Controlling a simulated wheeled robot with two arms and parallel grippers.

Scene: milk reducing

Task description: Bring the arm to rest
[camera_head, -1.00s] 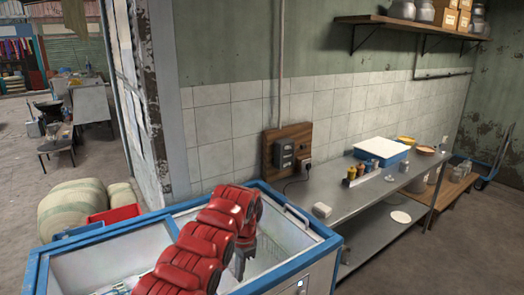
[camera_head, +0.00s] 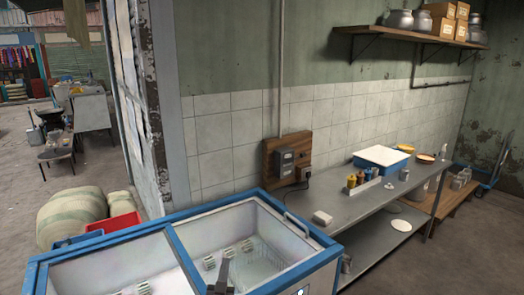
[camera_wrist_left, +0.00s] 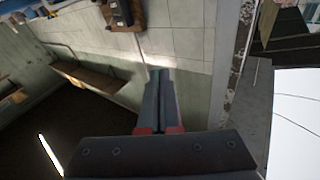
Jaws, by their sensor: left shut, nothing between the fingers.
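My left gripper (camera_head: 222,277) shows at the bottom edge of the head view, a small dark shape in front of the blue-rimmed chest freezer. In the left wrist view its two fingers (camera_wrist_left: 160,78) lie together, shut and empty, with the tiled wall beyond them. Most of the left arm is out of the head view. My right gripper is in neither view.
The chest freezer (camera_head: 108,239) has sliding glass lids, with a few pale items inside. A metal table (camera_head: 345,207) stands to its right with a blue-white tray (camera_head: 381,157) and bottles. A shelf (camera_head: 405,38) hangs above. Sacks (camera_head: 72,214) and a red crate (camera_head: 112,224) lie left.

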